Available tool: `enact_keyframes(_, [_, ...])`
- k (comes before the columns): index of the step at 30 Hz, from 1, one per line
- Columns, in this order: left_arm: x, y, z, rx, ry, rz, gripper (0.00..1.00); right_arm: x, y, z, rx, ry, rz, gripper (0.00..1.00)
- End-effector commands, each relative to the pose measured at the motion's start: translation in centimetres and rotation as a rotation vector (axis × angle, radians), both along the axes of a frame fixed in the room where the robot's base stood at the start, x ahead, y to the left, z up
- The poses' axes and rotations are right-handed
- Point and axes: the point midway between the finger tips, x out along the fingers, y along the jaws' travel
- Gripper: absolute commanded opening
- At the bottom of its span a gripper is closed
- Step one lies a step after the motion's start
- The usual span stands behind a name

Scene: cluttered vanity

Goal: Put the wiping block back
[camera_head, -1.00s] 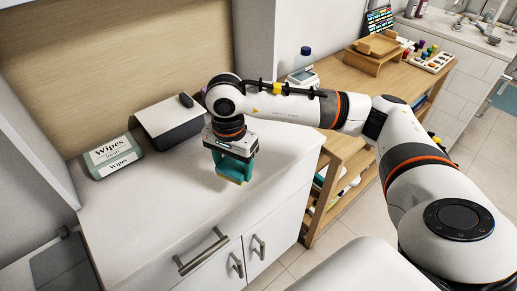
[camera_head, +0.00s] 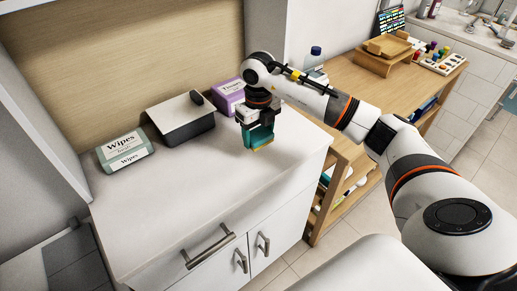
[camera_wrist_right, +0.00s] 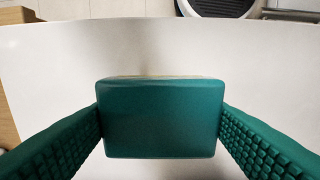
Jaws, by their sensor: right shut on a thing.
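The wiping block (camera_wrist_right: 162,118) is a dark green block with rounded edges, seen in the right wrist view between the two textured green fingers. My right gripper (camera_head: 259,138) is shut on it, with a finger pressed against each side. In the head view the gripper points down over the right part of the white counter (camera_head: 190,200). A pale yellowish underside of the block shows at the fingertips, close to the counter top. I cannot tell whether it touches the surface. My left gripper is not in view.
A green and white wipes box (camera_head: 125,153), a dark grey box with a white lid (camera_head: 184,122) and a purple tissue box (camera_head: 229,99) line the counter's back. The counter's front is clear. A wooden table (camera_head: 345,82) with a blue-capped bottle (camera_head: 315,58) stands to the right.

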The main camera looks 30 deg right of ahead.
Motion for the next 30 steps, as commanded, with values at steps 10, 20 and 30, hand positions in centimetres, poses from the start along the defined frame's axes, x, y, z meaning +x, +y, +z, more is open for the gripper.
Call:
enact_keyframes(10, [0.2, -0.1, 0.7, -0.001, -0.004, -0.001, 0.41, -0.1, 0.0, -3.6, 0.0, 0.001, 0.003, 0.4])
enact_keyframes(20, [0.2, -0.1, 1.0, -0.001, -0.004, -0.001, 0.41, 0.0, 0.0, -5.9, 0.0, -0.003, 0.005, 0.4])
enact_keyframes(30, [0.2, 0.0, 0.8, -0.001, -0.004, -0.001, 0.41, 0.0, 0.0, -6.2, 0.0, -0.002, 0.005, 0.87])
